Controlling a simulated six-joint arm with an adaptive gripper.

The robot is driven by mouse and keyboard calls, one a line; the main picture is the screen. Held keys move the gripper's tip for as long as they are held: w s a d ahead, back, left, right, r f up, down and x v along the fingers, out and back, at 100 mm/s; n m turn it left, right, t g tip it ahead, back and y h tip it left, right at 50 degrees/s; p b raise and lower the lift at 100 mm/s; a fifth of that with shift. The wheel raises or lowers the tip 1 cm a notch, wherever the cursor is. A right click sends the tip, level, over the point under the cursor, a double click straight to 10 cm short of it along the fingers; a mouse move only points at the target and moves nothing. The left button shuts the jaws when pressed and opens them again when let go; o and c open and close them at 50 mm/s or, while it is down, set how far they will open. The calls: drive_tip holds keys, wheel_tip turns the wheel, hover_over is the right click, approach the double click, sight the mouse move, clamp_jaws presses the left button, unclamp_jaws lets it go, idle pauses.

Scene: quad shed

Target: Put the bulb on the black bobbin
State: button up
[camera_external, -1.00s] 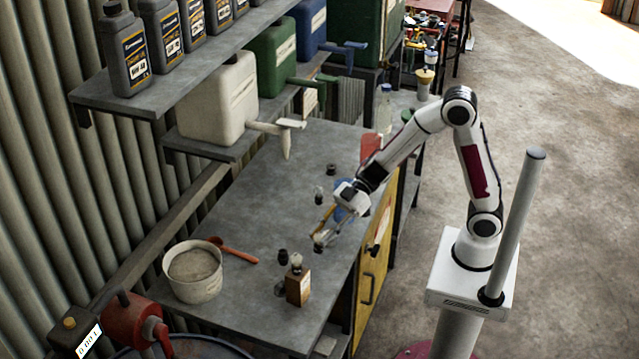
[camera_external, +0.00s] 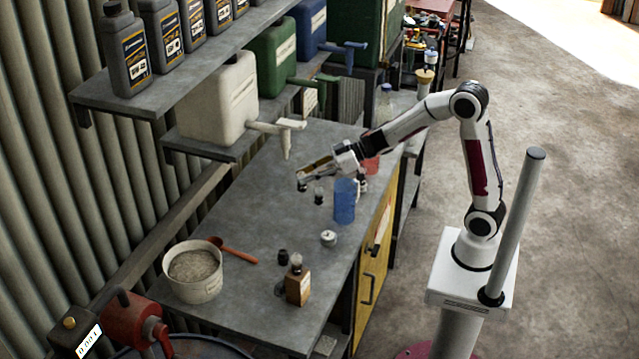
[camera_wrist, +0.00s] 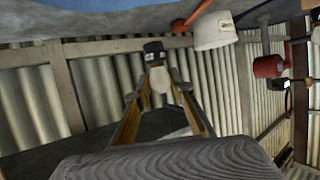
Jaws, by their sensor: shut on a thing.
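My gripper (camera_external: 303,180) is above the middle of the bench, pointing left. In the wrist view its fingers (camera_wrist: 162,95) are closed around a pale rounded bulb (camera_wrist: 160,80). A black piece (camera_wrist: 153,48) shows at the bulb's far end; I cannot tell whether it is its cap. A small dark piece (camera_external: 319,197) stands near the gripper, and a black bobbin-like piece (camera_external: 283,257) sits at the front beside a wooden block (camera_external: 298,288). Another pale bulb-shaped thing (camera_external: 296,260) tops that block. Which dark piece is the black bobbin is unclear at this size.
A blue cup (camera_external: 344,203) stands right of the gripper, with a small white round thing (camera_external: 328,238) in front. A white bucket (camera_external: 193,283) and a red-orange spoon (camera_external: 235,250) are at front left. A white canister's tap (camera_external: 285,135) juts over the back. The mid-left bench is clear.

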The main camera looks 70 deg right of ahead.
drive_tip(key=d+m+t+h, duration=0.1)
drive_tip(key=d+m+h, duration=0.9)
drive_tip(key=d, duration=1.9)
drive_tip(key=shift+w+f+m+h, duration=0.25)
drive_tip(key=shift+f+h, duration=0.2)
drive_tip(key=shift+h, duration=0.75)
drive_tip(key=shift+a+f, duration=0.1)
wheel_tip(320, 180, down, 6)
drive_tip(key=shift+f, duration=0.15)
drive_tip(key=shift+f, duration=1.75)
drive_tip(key=shift+f, duration=0.2)
